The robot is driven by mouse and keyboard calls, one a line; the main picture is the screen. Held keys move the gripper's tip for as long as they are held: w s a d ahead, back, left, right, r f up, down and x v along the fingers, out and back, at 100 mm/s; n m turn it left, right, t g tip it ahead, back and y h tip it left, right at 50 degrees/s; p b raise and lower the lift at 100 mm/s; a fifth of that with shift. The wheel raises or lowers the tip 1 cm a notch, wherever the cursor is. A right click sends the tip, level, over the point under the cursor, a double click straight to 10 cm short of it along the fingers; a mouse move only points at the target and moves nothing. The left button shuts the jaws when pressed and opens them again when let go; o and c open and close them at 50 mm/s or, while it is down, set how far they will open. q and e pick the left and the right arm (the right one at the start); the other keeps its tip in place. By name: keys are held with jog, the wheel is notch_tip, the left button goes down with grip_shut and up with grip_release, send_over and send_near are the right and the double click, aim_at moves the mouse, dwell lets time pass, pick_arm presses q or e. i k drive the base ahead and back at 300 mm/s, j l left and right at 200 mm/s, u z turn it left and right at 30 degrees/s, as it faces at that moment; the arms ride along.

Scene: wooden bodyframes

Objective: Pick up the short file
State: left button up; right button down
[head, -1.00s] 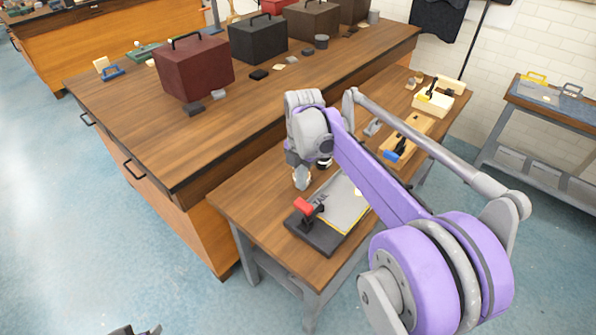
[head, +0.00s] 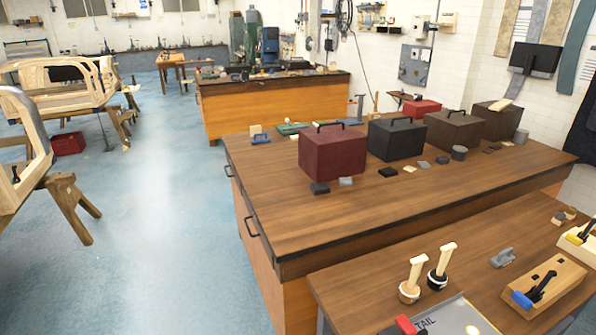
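Neither of my grippers is in the head view now. I cannot make out for certain which thing is the short file. Two pale wooden-handled tools stand upright on the near bench: one has a pale round base (head: 411,277), the other a dark round base (head: 439,268). A grey sheet (head: 465,316) with "TAIL" lettering lies in front of them, cut off by the bottom edge. A red part (head: 406,325) shows at its left corner.
The near wooden bench (head: 360,283) also bears a grey tool (head: 502,257) and a wooden plane-like block (head: 553,287). Behind is a long bench with a maroon box (head: 332,155) and black box (head: 397,140). The blue floor (head: 150,250) at left is largely clear.

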aim_at(504, 258)
jog(key=z, duration=1.5)
